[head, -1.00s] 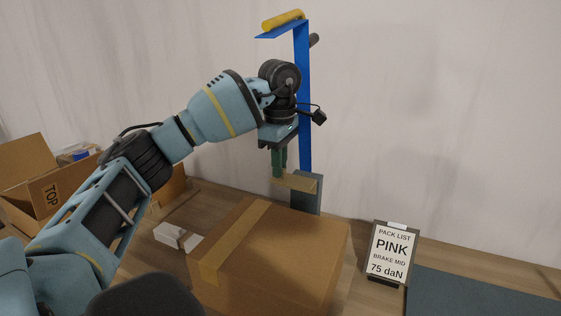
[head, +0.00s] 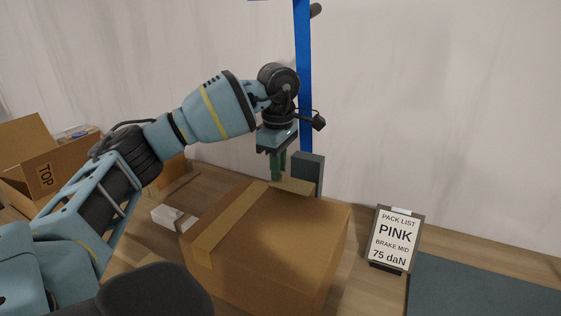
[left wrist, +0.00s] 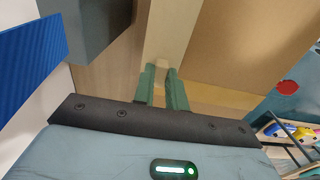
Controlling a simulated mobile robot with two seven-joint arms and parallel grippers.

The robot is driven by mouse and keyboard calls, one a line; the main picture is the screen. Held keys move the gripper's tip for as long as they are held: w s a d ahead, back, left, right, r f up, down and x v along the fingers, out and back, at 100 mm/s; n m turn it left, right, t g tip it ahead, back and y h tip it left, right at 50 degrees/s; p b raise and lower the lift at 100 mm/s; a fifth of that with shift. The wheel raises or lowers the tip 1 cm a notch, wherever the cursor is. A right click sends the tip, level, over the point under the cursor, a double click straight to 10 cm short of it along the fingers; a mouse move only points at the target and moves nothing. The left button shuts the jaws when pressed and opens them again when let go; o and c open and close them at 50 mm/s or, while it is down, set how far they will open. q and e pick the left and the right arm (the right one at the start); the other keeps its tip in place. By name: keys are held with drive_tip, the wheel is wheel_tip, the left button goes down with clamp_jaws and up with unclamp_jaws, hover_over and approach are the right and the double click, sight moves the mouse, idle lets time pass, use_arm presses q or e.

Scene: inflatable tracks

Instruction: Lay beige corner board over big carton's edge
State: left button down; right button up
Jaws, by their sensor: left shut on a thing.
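The big carton (head: 290,230) stands closed on the table, with a tape strip (head: 228,222) across its top. My left gripper (head: 277,173) is over the carton's far edge, its green fingers pointing down. It is shut on the beige corner board (head: 297,187), which lies along that far edge, at or just above it; I cannot tell whether it touches. In the left wrist view the fingers (left wrist: 163,78) grip the pale board (left wrist: 172,30), with the carton's top (left wrist: 240,40) beside it. My right gripper is out of view.
A blue upright post (head: 304,80) with a grey block (head: 307,172) stands just behind the carton. A pack list sign (head: 394,238) and a dark mat (head: 480,285) are at right. An open box (head: 45,170) and a small white box (head: 172,218) are at left.

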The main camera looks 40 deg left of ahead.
use_arm(q)
drive_tip(key=shift+s+f, duration=0.15)
drive_tip(key=shift+f, duration=0.8)
drive_tip(key=c, duration=1.3)
unclamp_jaws()
drive_tip(key=shift+c, duration=0.2)
wheel_tip(320, 180, up, 8)
drive_tip(key=shift+f, duration=0.1)
drive_tip(key=shift+f, duration=0.1)
